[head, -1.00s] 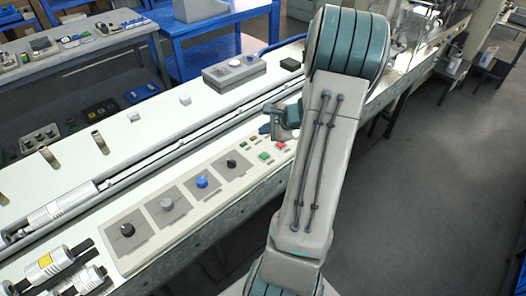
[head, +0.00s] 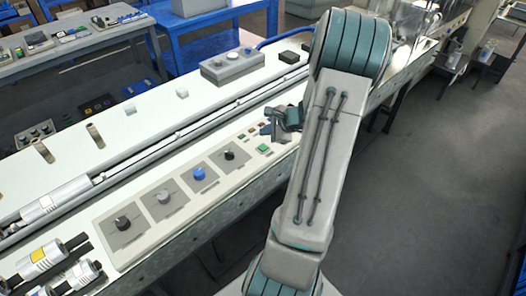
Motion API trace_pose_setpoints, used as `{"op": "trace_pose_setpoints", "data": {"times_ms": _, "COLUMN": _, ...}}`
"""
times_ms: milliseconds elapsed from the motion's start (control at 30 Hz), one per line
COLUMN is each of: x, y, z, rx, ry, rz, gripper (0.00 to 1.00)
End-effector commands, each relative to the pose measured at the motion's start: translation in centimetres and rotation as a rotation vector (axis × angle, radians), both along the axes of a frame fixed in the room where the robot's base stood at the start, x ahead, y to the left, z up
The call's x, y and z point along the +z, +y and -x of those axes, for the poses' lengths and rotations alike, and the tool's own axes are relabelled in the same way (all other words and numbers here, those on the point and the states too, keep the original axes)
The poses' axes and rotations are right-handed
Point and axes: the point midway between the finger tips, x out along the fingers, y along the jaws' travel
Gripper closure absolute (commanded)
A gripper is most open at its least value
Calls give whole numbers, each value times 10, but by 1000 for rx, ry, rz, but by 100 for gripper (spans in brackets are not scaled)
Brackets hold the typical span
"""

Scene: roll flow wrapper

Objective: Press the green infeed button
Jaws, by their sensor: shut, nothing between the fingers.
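The green button (head: 262,149) sits near the right end of the pale control panel (head: 150,238) on the long machine's near side. My gripper (head: 267,130) is just above and slightly right of it in the head view, with its fingers shut and empty. A visible gap in the picture separates the fingertips from the green button; their height over the panel is hard to judge. My arm and gripper hide the panel's far right end, and the red button beside the green one is mostly covered.
Left of the buttons, the panel carries a black knob (head: 230,155), a blue knob (head: 199,173) and two more knobs. A grey control box (head: 232,66) stands on the far strip. Open floor (head: 430,190) lies to the right.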

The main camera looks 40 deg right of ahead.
Motion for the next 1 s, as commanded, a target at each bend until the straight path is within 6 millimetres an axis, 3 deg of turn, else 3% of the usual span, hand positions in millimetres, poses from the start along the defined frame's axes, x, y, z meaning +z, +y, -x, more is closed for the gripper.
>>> {"op": "trace_pose_setpoints", "data": {"times_ms": 33, "x": -14, "y": 0, "z": 0, "rx": 0, "ry": 1, "rz": -1, "gripper": 100}}
{"op": "trace_pose_setpoints", "data": {"times_ms": 100, "x": -24, "y": 0, "z": 0, "rx": 1, "ry": 1, "rz": 0, "gripper": 100}}
{"op": "trace_pose_setpoints", "data": {"times_ms": 300, "x": -40, "y": 0, "z": 0, "rx": 1, "ry": 0, "rz": 1, "gripper": 100}}
{"op": "trace_pose_setpoints", "data": {"times_ms": 1000, "x": -41, "y": 0, "z": 0, "rx": 0, "ry": 0, "rz": 1, "gripper": 100}}
